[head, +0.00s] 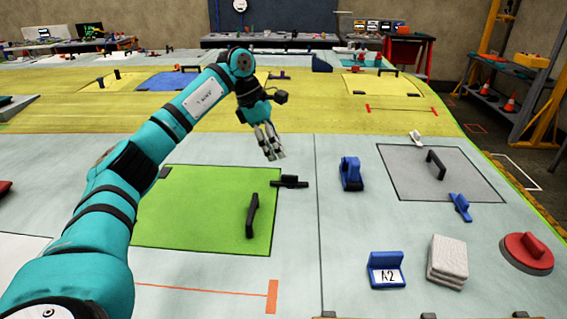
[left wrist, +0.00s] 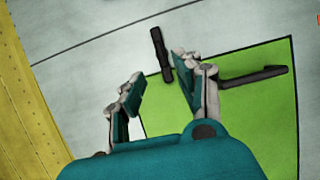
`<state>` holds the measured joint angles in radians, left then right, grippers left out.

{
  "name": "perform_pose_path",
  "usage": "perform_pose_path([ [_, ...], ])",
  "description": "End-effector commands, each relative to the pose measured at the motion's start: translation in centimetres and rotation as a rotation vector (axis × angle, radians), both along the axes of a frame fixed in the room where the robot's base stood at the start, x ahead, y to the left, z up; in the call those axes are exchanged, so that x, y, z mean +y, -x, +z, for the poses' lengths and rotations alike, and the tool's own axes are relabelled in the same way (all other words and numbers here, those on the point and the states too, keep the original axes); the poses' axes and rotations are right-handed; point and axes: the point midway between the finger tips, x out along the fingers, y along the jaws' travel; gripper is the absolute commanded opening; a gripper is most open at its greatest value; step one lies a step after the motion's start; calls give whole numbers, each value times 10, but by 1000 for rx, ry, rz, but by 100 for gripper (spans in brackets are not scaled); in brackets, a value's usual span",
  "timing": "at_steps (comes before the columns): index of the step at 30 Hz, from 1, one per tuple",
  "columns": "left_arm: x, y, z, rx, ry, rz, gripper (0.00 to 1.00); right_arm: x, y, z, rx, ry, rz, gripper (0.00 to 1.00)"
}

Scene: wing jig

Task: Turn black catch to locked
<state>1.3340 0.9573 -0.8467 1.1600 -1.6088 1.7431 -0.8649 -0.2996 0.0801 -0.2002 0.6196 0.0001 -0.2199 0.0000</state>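The black catch (head: 289,182) lies at the right edge of the green panel (head: 190,205), near its far right corner. Its bar points across that edge, with part over the panel and part on the pale surface. In the left wrist view the catch (left wrist: 158,48) shows just beyond my fingertips, partly close behind one finger. My left gripper (head: 272,150) is above and a little beyond the catch in the head view. Its fingers (left wrist: 157,74) are apart and empty in the left wrist view. I see no contact with the catch. My right gripper is not in view.
A black handle (head: 252,215) stands on the green panel near the catch. A blue clamp (head: 351,174) stands to the right. A grey panel (head: 410,172), a blue A2 block (head: 386,270), a pale stack (head: 447,262) and a red round knob (head: 526,252) are farther right.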

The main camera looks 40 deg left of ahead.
Motion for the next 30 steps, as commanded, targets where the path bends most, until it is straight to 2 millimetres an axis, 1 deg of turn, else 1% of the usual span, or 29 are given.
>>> perform_pose_path([
  [1,3,1,10,-3,0,1,35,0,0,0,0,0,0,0],
  [3,7,4,19,-2,0,1,35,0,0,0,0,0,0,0],
  [6,10,6,28,-1,0,0,35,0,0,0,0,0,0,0],
  [9,12,7,32,0,0,-1,35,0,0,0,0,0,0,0],
  [26,12,7,33,0,0,0,35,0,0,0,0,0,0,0],
  [30,12,7,33,1,-1,0,35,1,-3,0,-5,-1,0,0],
])
